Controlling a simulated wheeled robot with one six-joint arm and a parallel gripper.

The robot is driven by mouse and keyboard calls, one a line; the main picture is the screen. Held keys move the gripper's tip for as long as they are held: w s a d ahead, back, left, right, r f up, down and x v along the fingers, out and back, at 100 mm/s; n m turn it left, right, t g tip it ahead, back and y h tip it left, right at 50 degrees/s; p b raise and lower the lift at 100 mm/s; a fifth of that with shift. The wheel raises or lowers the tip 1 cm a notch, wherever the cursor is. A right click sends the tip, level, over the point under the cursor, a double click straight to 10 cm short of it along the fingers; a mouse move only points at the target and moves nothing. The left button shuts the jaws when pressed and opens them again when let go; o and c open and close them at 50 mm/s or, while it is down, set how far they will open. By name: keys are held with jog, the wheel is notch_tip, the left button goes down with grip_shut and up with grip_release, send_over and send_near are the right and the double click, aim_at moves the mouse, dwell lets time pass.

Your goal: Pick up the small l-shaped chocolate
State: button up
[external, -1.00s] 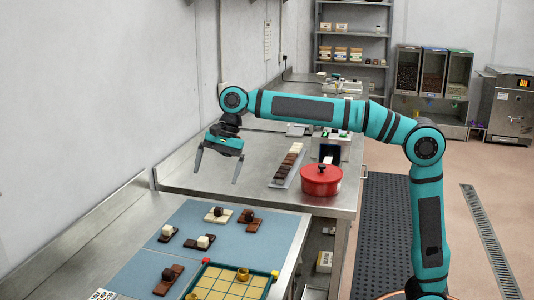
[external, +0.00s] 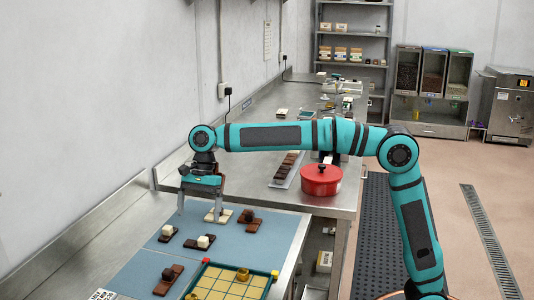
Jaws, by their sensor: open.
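Several small chocolate pieces, each a flat bar with a block on it, lie on the blue mat (external: 140,262). A white bar with a dark block (external: 209,217) is at the back, partly hidden by a finger. A brown one with a dark block (external: 255,224) is to its right. Dark bars with white blocks are at the left (external: 164,240) and middle (external: 197,245). A brown one with a dark block (external: 163,288) is in front. I cannot tell which is the small l-shaped one. My gripper (external: 199,212) is open and empty, pointing down over the mat's back edge, its right finger by the white bar.
A green-rimmed grid board (external: 215,268) with yellow pieces lies at the mat's front right. A red lidded pot (external: 321,180) and a tray of chocolates (external: 281,181) stand on the farther counter. The wall runs along the left.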

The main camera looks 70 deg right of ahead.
aim_at(196, 244)
jog(key=shift+x, duration=4.2)
jog(key=shift+d, duration=0.1)
jog(key=shift+c, duration=0.5)
jog(key=c, duration=1)
